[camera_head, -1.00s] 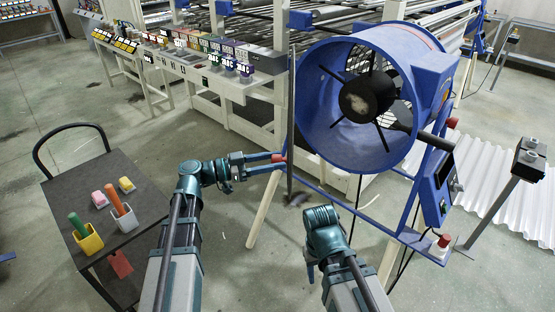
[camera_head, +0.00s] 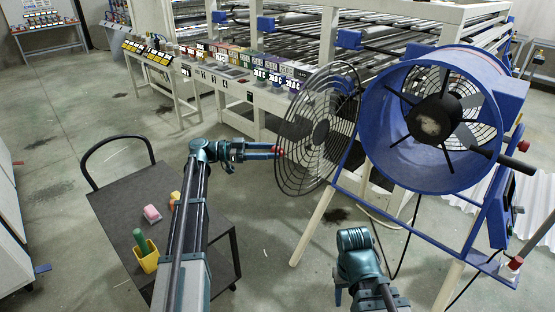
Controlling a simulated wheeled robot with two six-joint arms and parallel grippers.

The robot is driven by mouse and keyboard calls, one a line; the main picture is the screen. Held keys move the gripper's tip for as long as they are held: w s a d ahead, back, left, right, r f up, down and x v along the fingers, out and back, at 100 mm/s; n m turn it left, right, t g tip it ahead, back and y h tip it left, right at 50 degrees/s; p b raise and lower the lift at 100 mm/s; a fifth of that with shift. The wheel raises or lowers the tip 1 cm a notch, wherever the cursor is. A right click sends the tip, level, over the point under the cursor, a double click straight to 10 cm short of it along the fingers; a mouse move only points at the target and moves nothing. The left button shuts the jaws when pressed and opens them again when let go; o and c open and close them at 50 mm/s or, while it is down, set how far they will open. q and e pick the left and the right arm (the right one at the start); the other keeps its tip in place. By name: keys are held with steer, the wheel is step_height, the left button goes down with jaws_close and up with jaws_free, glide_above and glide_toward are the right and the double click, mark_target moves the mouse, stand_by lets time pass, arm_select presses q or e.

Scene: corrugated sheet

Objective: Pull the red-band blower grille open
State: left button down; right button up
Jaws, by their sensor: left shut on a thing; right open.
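The blower (camera_head: 385,135) is a large blue drum on a blue frame at the right, with a dark fan and hub inside. Its round dark wire grille (camera_head: 322,128) stands swung out to the left of the drum, seen at an angle, and the drum's mouth is uncovered. My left gripper (camera_head: 279,152) is shut at the grille's left edge, where a small red spot shows at its fingertips. My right gripper (camera_head: 350,240) is low in front of the blower, apart from it and empty; its fingers are mostly hidden.
Floor between cart and blower is mostly free.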

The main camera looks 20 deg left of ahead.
arm_select(q)
steer(key=shift+w+a+r, duration=0.1)
steer(key=shift+w+a, duration=0.05)
steer(key=shift+w, duration=0.4)
steer(key=shift+w+a, duration=0.1)
steer(key=shift+w, duration=0.45)
steer(key=c, duration=0.8)
jaws_free()
steer(key=shift+o, duration=0.4)
steer(key=shift+w+d, duration=0.15)
steer(key=shift+d, duration=0.2)
steer(key=shift+c, duration=0.2)
steer(key=v, duration=1.4)
steer(key=shift+s+g, duration=0.3)
